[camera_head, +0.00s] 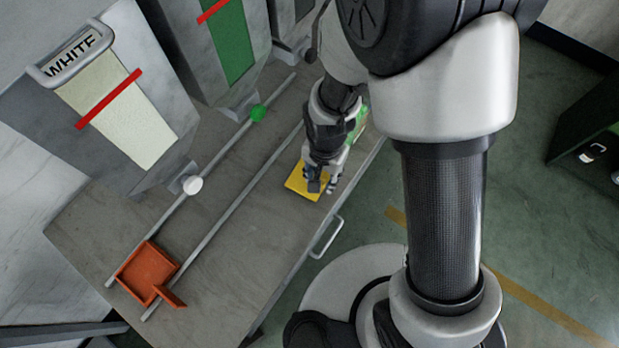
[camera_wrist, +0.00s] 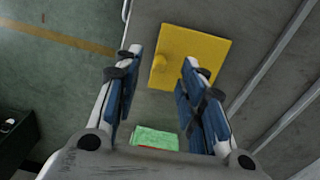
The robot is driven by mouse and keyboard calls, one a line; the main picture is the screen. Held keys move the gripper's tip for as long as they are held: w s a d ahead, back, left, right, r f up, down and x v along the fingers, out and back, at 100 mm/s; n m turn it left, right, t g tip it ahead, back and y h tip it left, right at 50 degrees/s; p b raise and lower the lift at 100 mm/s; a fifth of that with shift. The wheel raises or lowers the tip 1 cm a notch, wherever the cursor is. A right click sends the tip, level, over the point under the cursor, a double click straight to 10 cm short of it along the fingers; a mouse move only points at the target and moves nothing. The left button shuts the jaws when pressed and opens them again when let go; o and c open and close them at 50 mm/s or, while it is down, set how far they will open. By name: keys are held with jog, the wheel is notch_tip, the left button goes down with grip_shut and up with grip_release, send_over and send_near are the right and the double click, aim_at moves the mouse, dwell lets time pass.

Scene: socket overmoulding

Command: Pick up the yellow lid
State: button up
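The yellow lid (camera_head: 299,186) lies flat on the grey worktop near its front edge, partly hidden by my gripper in the head view. My gripper (camera_head: 322,187) points down at the lid. I cannot tell whether the fingers touch the lid.
An orange open box (camera_head: 150,264) sits between the rails at the worktop's lower left. A white-labelled dispenser (camera_head: 120,110) and a green-fronted one (camera_head: 230,40) stand behind. A green object (camera_wrist: 154,137) lies near the gripper's base in the wrist view. A handle (camera_head: 327,238) juts from the front edge.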

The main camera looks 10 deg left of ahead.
jog(key=f, duration=0.1)
jog(key=f+b, duration=0.1)
jog(key=f, duration=0.2)
jog(key=shift+w, duration=0.25)
jog(key=shift+c, duration=0.2)
grip_shut()
